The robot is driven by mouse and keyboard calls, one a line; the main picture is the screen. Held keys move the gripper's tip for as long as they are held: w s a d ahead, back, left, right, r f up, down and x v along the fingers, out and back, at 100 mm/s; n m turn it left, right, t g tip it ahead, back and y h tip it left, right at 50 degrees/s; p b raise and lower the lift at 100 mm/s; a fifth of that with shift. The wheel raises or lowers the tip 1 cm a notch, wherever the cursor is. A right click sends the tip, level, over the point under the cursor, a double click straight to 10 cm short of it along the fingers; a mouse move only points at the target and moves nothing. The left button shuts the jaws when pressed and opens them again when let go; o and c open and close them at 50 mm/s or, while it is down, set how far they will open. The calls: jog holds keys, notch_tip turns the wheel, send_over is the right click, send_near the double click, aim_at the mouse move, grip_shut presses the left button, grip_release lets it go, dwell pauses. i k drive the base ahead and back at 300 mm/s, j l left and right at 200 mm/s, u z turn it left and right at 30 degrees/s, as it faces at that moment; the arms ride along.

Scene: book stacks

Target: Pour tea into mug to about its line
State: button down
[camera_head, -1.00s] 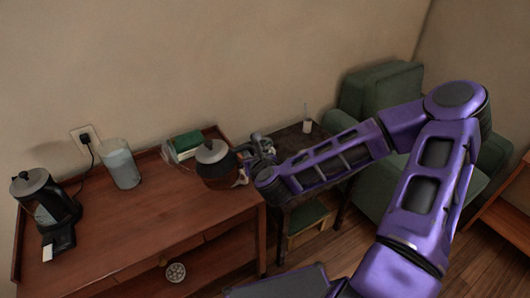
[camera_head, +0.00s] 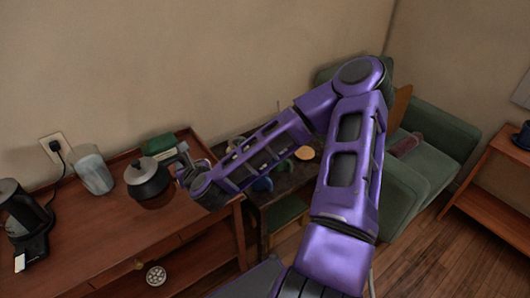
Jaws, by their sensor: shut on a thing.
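A dark round teapot (camera_head: 150,184) with a grey lid is in front of the green box, over the right part of the wooden cabinet top. My gripper (camera_head: 184,167) is at the teapot's right side, shut on it, apparently at the handle; the fingertips are small and partly hidden. The pot looks roughly upright, and no tea shows. A dark blue mug-like thing (camera_head: 522,138) stands on the shelf at the far right. I cannot tell which is the mug, and no line shows.
The wooden cabinet (camera_head: 105,222) also holds an electric kettle (camera_head: 22,222), a translucent canister (camera_head: 93,172) and a green box (camera_head: 158,146). A tan disc (camera_head: 305,153) lies on the dark side table. A green armchair (camera_head: 440,165) stands right. The cabinet's front middle is clear.

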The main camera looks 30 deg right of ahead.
aim_at(283, 167)
jog(key=l+u, duration=0.4)
jog(key=k+l+u, duration=0.1)
jog(key=u, duration=0.25)
jog(key=k+l+u, duration=0.1)
jog(key=l, duration=0.3)
jog(key=k+l+u, duration=0.1)
jog(key=l, duration=0.3)
jog(key=k+l+u, duration=0.1)
jog(key=k+l, duration=0.15)
jog(key=l, duration=0.15)
